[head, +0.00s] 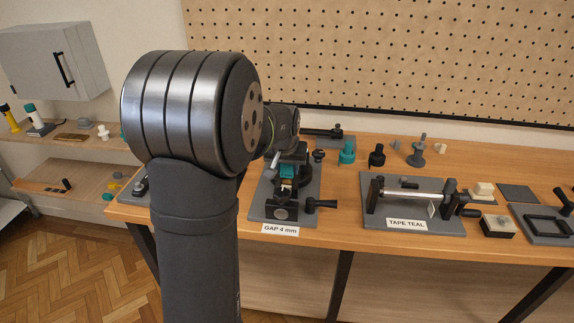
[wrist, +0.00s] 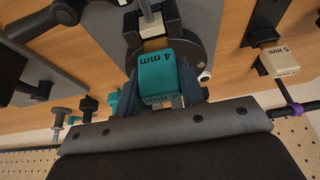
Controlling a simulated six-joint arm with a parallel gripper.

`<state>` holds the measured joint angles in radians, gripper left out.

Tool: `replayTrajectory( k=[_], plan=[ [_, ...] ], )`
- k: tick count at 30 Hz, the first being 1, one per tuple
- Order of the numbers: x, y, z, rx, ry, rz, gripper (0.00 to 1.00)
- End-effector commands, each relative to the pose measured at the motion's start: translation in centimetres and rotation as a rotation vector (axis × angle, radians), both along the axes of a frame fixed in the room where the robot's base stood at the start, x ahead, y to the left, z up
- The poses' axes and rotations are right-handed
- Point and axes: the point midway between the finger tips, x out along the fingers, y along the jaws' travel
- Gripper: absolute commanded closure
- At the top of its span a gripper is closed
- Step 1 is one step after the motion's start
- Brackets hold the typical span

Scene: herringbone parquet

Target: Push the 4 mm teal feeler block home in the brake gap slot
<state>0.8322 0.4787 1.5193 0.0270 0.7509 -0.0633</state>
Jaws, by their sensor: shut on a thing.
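The teal feeler block (wrist: 158,78), marked "4 mm", is between the fingers of my gripper (wrist: 160,88) in the wrist view. My gripper is shut on it. In the head view the teal block (head: 287,171) shows small below my wrist, above the fixture labelled "GAP 4 mm" (head: 281,229). A dark round disc part (wrist: 197,45) curves close beside the block in the wrist view. A pale piece (wrist: 153,27) on a metal rod lies just beyond the block. The slot itself is hidden, so I cannot tell how deep the block sits.
The fixture's grey base plate (head: 308,190) carries a black-handled clamp (head: 318,204). Right of it stands the "TAPE TEAL" fixture (head: 405,224). A cream "5 mm" block (wrist: 280,61) lies to the right in the wrist view. Small knobs (head: 377,155) stand behind, before the pegboard (head: 400,50).

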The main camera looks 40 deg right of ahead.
Motion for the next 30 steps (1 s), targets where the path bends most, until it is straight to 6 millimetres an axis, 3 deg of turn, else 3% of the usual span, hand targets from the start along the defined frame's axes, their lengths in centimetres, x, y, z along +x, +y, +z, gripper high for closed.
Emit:
replayTrajectory(
  k=[23, 24, 27, 30],
  plan=[
    [0.0, 0.0, -2.0, 0.001, 0.001, 0.000, 0.87],
    [0.0, 0.0, -1.9, 0.001, 0.001, 0.000, 0.56],
    [0.0, 0.0, -1.9, 0.001, 0.001, 0.000, 0.39],
    [0.0, 0.0, -1.9, 0.001, 0.001, 0.000, 0.39]
  ],
)
